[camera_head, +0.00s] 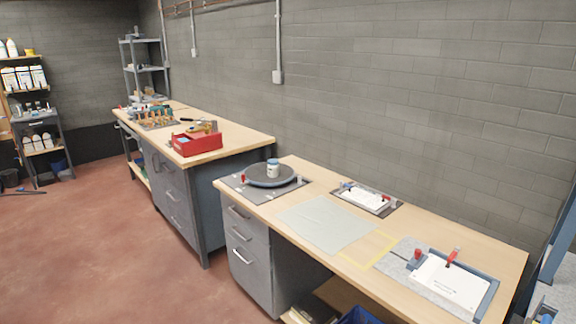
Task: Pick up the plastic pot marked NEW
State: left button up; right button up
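A small white plastic pot (272,170) with a blue lid stands upright on a dark round disc (254,179) at the far left end of the near workbench. Its label is too small to read, so I cannot tell whether it is marked NEW. No other similar pot stands out on this bench. Neither of my grippers shows in the head view.
The near bench (510,242) also holds a grey mat (325,222), a small tray of white paper (367,198) and a clamped white sheet (452,284). A red box (197,146) sits on the far bench. Open red floor (120,230) lies left of the benches.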

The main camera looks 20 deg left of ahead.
aim_at(272, 170)
jog(key=i+j+z, duration=0.15)
jog(key=i+j, duration=0.7)
